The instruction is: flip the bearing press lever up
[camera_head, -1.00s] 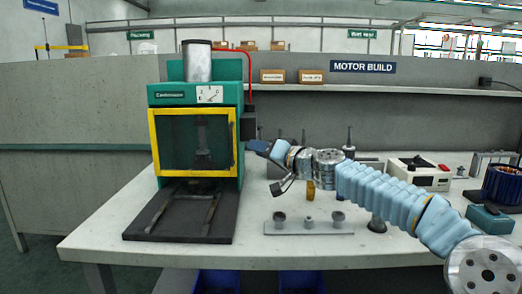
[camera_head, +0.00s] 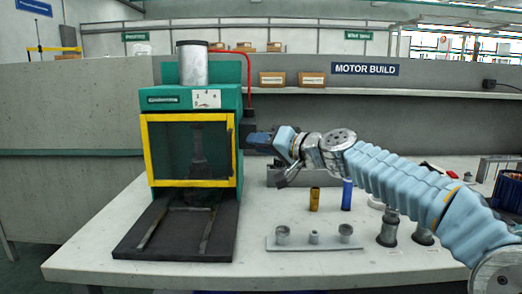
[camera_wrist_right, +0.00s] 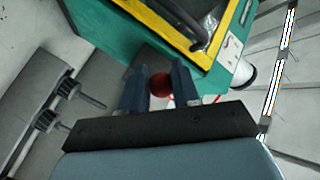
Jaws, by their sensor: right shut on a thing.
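The bearing press (camera_head: 190,98) is a green machine with a yellow-framed window, standing at the left of the bench. My right gripper (camera_head: 252,138) is at its right side, beside a dark box. In the wrist view the two blue fingers (camera_wrist_right: 160,78) are shut around a red ball knob (camera_wrist_right: 161,85), which appears to be the lever's end. The lever's shaft is hidden, so I cannot tell its angle. The press's green body also shows in the wrist view (camera_wrist_right: 150,38). My left gripper is not in view.
A dark base plate (camera_head: 178,240) extends from the press.

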